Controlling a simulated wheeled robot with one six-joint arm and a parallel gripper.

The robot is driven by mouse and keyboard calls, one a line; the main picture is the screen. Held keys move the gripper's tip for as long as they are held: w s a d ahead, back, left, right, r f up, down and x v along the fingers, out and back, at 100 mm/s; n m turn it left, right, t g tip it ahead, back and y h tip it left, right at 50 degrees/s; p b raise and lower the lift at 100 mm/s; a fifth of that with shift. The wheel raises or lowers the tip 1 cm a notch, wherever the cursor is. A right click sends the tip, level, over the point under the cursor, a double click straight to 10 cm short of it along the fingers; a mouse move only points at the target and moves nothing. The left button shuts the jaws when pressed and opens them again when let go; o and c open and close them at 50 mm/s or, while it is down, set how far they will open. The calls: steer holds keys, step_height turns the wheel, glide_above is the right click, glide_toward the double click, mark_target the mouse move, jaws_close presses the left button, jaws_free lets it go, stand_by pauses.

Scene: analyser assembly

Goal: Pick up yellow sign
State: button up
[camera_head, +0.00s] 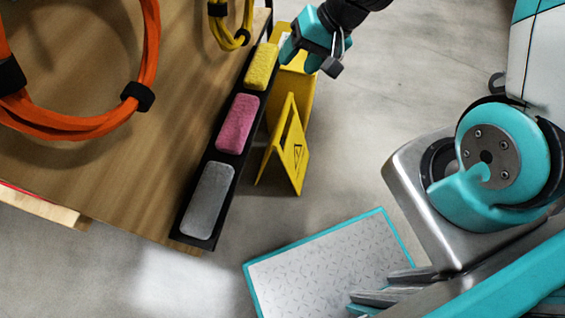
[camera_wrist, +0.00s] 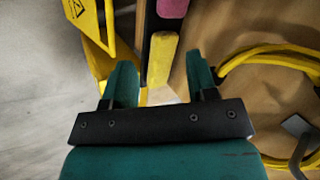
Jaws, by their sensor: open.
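The yellow sign (camera_head: 290,150) is a folding floor sign with a dark warning mark. It stands on the floor against the right side of the table, with its upper part partly behind my gripper in the head view. My gripper (camera_head: 306,48) is above the sign's far end, close to the table's edge, and holds nothing. In the wrist view the sign (camera_wrist: 88,25) shows at the upper left, partly behind the left finger. The two teal fingers of my gripper (camera_wrist: 160,75) are apart, with the yellow sponge visible beyond the gap.
A black strip (camera_head: 213,152) along the table's edge holds a grey block (camera_head: 208,200), a pink block (camera_head: 238,123) and a yellow block (camera_head: 262,66). Orange cable (camera_head: 75,128) and yellow cable (camera_head: 226,36) lie over the wooden table (camera_head: 150,190).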

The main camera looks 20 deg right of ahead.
mark_target(282, 125)
steer(key=w+d+f+m+t+b, duration=0.1)
steer(key=d+f+m+b, duration=0.15)
steer(key=f, duration=0.75)
steer(key=w+d+f+m+t+b, duration=0.1)
steer(key=d+f+m+b, duration=0.2)
steer(key=f, duration=0.6)
steer(key=shift+n+h, duration=0.3)
steer(key=shift+n, duration=0.15)
steer(key=b+x, duration=0.1)
steer(key=x, duration=0.3)
steer(key=b+x, duration=0.2)
steer(key=x, duration=0.1)
steer(key=s+b+x, duration=0.1)
steer(key=b+x, duration=0.1)
steer(key=x, duration=0.2)
steer(key=shift+w+a+f, duration=0.15)
steer(key=shift+a+f, duration=0.1)
steer(key=shift+f, duration=0.15)
steer(key=b+x, duration=0.3)
steer(key=x, duration=0.2)
steer(key=shift+d+f, duration=0.1)
steer(key=shift+f, duration=0.05)
steer(key=shift+w+f, duration=0.15)
steer(key=shift+f, duration=0.1)
steer(key=shift+r, duration=0.1)
jaws_close()
